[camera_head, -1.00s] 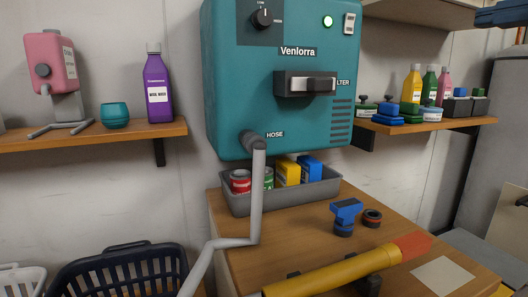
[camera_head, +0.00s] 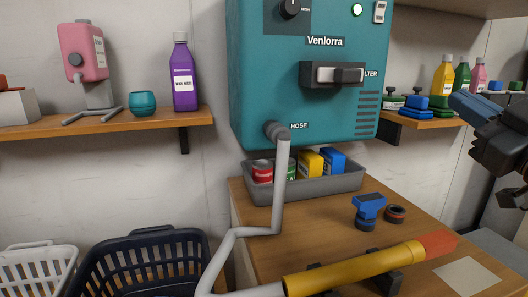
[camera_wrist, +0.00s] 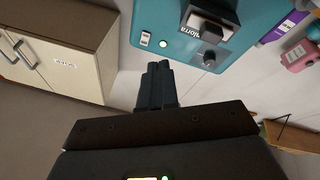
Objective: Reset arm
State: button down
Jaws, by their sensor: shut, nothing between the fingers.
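My gripper (camera_head: 462,101) shows at the right edge of the head view, dark with blue fingertips, raised in front of the right-hand shelf. It points up and left, apart from everything around it. In the wrist view the two fingers (camera_wrist: 158,72) are together, with nothing between them. The teal Venlorra machine (camera_head: 318,95) hangs on the wall to the gripper's left, with its green light lit.
A wooden counter (camera_head: 420,235) holds a grey bin (camera_head: 310,187), a blue-handled fitting (camera_head: 369,207) and a yellow tube (camera_head: 350,272) with a red end. Bottles stand on the right shelf (camera_head: 425,121). Baskets (camera_head: 140,265) sit lower left. The wrist view shows a beige cabinet (camera_wrist: 65,45).

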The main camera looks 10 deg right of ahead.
jog(key=s+a+f+m+g+h, duration=0.1)
jog(key=s+a+f+m, duration=0.2)
jog(key=f, duration=0.5)
jog(key=s+a+f+m+g+h, duration=0.1)
jog(key=s+a+f, duration=0.3)
jog(key=f, duration=0.4)
jog(key=s+a+f+m+g+h, duration=0.1)
jog(key=s+a+f+m, duration=0.2)
jog(key=f, duration=0.6)
jog(key=shift+s+a+m+g+h+p, duration=0.2)
jog(key=shift+a+m, duration=0.2)
jog(key=shift+a, duration=0.2)
jog(key=shift+s+a+m+g+h+p, duration=0.1)
jog(key=shift+s+a+m+g+p, duration=0.1)
jog(key=shift+a+m, duration=0.3)
jog(key=s+a+f+n+g+y, duration=0.1)
jog(key=s+a+f, duration=0.1)
jog(key=s, duration=0.9)
jog(key=s+a+f+n+g+y, duration=0.2)
jog(key=s+f, duration=0.3)
jog(key=s, duration=0.7)
jog(key=shift+s+a+y, duration=0.15)
jog(key=shift+a+y, duration=0.15)
jog(key=shift+a, duration=0.4)
